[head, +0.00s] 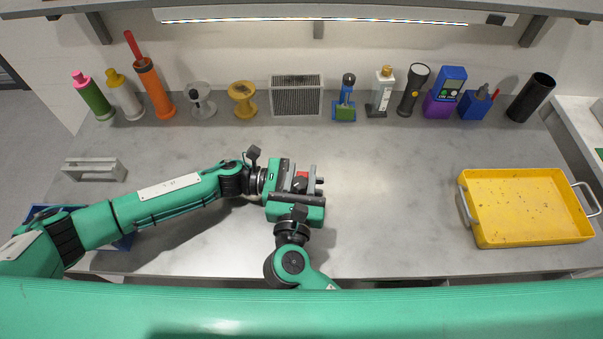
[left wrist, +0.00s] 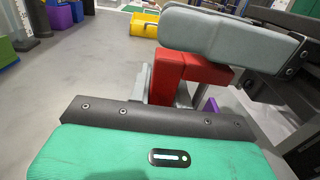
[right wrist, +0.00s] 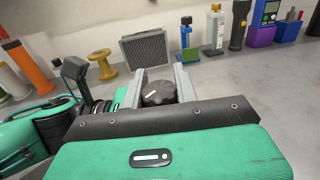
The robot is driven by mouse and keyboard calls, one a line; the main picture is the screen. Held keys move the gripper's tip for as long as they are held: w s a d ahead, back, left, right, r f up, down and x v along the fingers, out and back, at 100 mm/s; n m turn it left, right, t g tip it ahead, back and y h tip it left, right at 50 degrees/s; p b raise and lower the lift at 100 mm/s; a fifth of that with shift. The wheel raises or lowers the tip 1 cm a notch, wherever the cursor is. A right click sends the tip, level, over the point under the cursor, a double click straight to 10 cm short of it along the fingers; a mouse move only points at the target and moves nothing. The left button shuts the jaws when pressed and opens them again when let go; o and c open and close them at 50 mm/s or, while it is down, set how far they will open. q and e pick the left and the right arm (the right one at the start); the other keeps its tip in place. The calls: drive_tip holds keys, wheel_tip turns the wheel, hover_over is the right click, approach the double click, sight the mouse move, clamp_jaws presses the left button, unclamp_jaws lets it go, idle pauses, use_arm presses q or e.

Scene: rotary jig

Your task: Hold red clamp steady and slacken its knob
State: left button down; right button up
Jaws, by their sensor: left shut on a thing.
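The red clamp (left wrist: 180,78) shows as a red block between the grey fingers of my left gripper (left wrist: 185,60) in the left wrist view. My left gripper is shut on it. In the head view a small part of the red clamp (head: 302,174) shows between the two green gripper bodies. The black knob (right wrist: 158,93) sits between the two grey fingers of my right gripper (right wrist: 161,78) in the right wrist view. The fingers flank the knob closely; whether they press on it cannot be told. The clamp's lower part is mostly hidden.
A yellow tray (head: 525,171) lies at the right of the grey table. Bottles, spools, a grey filter box (head: 296,96) and a black torch (head: 413,90) line the back. A grey handle-like piece (head: 94,170) lies at the left. The table between clamp and tray is clear.

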use_arm(q)
drive_tip(key=shift+f, duration=0.1)
use_arm(e)
drive_tip(key=shift+n+y, duration=0.4)
drive_tip(key=shift+y, duration=0.3)
drive_tip(key=n+y, duration=0.1)
drive_tip(key=y, duration=0.1)
drive_tip(key=n+y, duration=0.3)
drive_tip(key=y, duration=0.2)
drive_tip(key=shift+a+n+g, duration=0.3)
drive_tip(key=shift+a+g, duration=0.05)
drive_tip(key=shift+g, duration=0.05)
drive_tip(key=shift+s+a+n+g+y, duration=0.1)
drive_tip(key=shift+a+n+g+y, duration=0.1)
drive_tip(key=shift+n+g+y, duration=0.9)
drive_tip(key=shift+s+a+n+g+y, duration=0.15)
drive_tip(key=shift+n+g+y, duration=0.25)
drive_tip(key=shift+n+y, duration=0.75)
drive_tip(key=shift+a+y, duration=0.1)
drive_tip(key=shift+y, duration=0.45)
drive_tip(key=o, duration=1)
drive_tip(key=shift+m, duration=0.25)
drive_tip(key=v, duration=1.2)
drive_tip(key=shift+r, duration=0.1)
